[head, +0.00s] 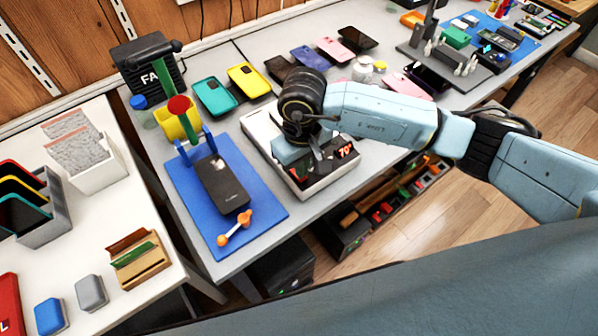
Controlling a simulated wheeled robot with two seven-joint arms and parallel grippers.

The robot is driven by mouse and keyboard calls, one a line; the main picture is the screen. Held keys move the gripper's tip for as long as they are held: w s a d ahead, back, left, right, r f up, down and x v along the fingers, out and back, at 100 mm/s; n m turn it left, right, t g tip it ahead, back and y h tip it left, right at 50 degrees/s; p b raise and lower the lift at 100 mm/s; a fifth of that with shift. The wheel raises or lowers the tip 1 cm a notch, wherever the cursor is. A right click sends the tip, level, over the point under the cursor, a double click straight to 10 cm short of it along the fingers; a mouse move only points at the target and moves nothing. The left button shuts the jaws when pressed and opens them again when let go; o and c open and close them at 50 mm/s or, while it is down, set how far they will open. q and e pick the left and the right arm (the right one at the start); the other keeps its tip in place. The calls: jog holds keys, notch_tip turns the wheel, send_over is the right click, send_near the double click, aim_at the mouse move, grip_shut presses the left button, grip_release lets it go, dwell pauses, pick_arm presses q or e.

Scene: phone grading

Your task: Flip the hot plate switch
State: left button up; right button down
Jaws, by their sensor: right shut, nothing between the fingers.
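The hot plate (326,184) is a white box with a dark panel, standing on the grey table in the middle of the head view. Its red display (346,151) is lit and seems to read 70. My right gripper (318,155) is shut and empty, pointing down over the hot plate near the display. The wrist and fingers cover much of the hot plate's top. The switch is hidden or too small to make out, and I cannot tell whether the fingertips touch it. My left gripper is not in view.
Left of the hot plate, a blue mat (262,215) holds a dark phone (222,184) and an orange-ended tool (235,228). Teal (214,96) and yellow (249,80) phone cases lie behind. A black fan box (148,65) stands at the back left. A white side table (95,235) is at left.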

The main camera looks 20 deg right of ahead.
jog(key=shift+f+b, duration=0.4)
jog(key=shift+f, duration=0.05)
jog(key=shift+d+f, duration=0.2)
jog(key=shift+f, duration=0.1)
jog(key=shift+r, duration=0.1)
jog(key=shift+a+r+p, duration=0.25)
jog(key=shift+r+p, duration=0.05)
jog(key=shift+r, duration=0.75)
jog(key=shift+r+p, duration=1.05)
jog(key=shift+r, duration=1.45)
